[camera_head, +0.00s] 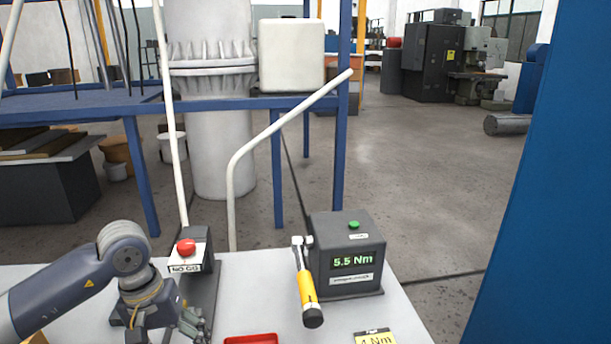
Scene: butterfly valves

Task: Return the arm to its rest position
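My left arm comes in from the lower left over the white table (240,290). My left gripper (172,328) hangs at the bottom edge, just in front of the grey box with the red button. Its fingers are partly cut off by the frame, so I cannot tell whether it is open or shut, and no held object shows. My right arm and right gripper are not in view.
A grey box with a red button (187,247) stands beside my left gripper. A torque tester (346,255) reads "5.5 Nm", with a yellow-handled wrench (307,287) against it. A red tray (251,339) and a yellow-black label (375,337) lie in front.

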